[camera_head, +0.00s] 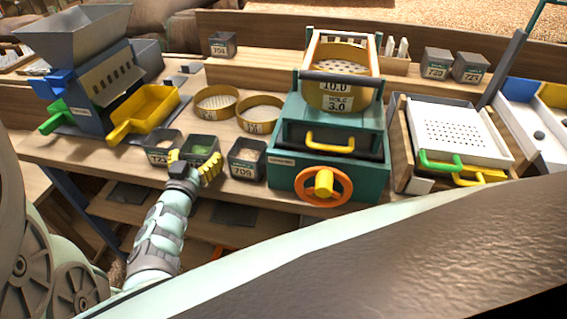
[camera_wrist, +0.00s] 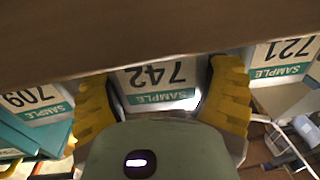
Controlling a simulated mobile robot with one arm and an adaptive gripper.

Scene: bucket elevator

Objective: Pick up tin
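Several grey square tins with white sample labels stand along the front of the wooden bench. The middle tin, with green content (camera_head: 203,147), shows its label 742 upside down in the wrist view (camera_wrist: 155,76). My gripper (camera_head: 196,163) is at its front side, with its yellow fingers apart. In the wrist view my gripper (camera_wrist: 163,95) has one finger on each side of this label. I cannot tell whether the fingers touch the tin. Tin 709 (camera_head: 247,158) stands to the right and another labelled tin (camera_head: 160,147) to the left, both close by.
A teal machine with an orange handwheel (camera_head: 323,186) stands right of the tins. A yellow scoop tray (camera_head: 146,112) and two round sieves (camera_head: 216,101) lie behind them. More tins (camera_head: 222,44) stand on the raised back shelf.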

